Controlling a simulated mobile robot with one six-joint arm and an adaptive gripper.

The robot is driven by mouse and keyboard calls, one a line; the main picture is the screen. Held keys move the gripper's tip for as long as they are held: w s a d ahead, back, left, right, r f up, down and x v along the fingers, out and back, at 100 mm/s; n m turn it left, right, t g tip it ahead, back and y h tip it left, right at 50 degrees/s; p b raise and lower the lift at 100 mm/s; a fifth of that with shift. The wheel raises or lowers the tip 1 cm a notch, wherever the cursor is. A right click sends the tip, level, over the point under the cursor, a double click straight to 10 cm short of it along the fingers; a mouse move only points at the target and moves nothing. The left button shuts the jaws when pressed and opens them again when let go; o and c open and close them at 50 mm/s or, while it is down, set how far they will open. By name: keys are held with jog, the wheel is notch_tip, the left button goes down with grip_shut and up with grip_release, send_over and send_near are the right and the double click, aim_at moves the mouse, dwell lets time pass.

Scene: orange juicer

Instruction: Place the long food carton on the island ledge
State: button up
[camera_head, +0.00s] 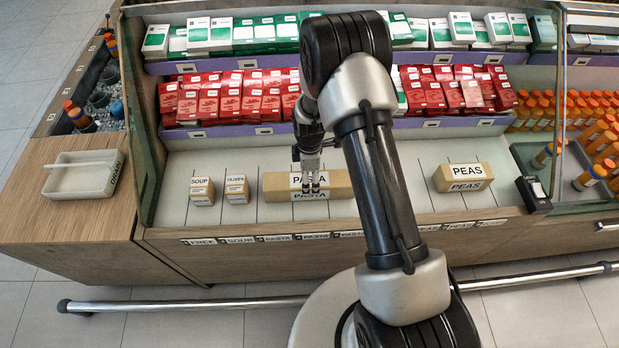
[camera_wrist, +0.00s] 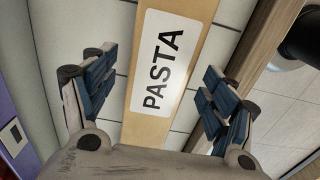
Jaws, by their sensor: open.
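The long food carton (camera_head: 338,185) is a brown box marked PASTA, lying lengthwise on the lower shelf of the display case. In the wrist view the carton (camera_wrist: 158,75) runs between my fingers, label facing me. My gripper (camera_head: 310,189) is over the carton's middle with its fingers pointing down. Its blue-padded fingers (camera_wrist: 160,80) are spread on both sides of the carton, with gaps visible. A wooden ledge (camera_head: 75,213) lies at the left; I cannot tell whether it is the island ledge.
Small SOUP (camera_head: 202,191) and OLIVES (camera_head: 237,189) boxes stand left of the carton. A PEAS box (camera_head: 463,177) stands to the right. A light tray (camera_head: 84,174) sits on the left ledge, with clear wood in front. A glass side panel (camera_head: 147,145) separates ledge and shelf.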

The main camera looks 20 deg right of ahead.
jog(key=s+r+m+t+p, duration=0.1)
jog(key=s+r+m, duration=0.2)
jog(key=r, duration=0.8)
jog(key=s+r+m+t+p, duration=0.1)
jog(key=s+r+m, duration=0.15)
jog(key=r, duration=0.95)
jog(key=s+r+m+p, duration=0.1)
jog(key=s+r+m, duration=0.15)
jog(key=r, duration=0.85)
jog(key=s+r+m+t, duration=0.1)
jog(key=s+r+m, duration=0.3)
jog(key=s, duration=0.5)
jog(key=s+r+m+t, duration=0.1)
jog(key=s+r+m, duration=0.2)
jog(key=s, duration=0.7)
jog(key=shift+r+m+t, duration=0.3)
jog(key=shift+r+m, duration=0.1)
jog(key=shift+d, duration=0.15)
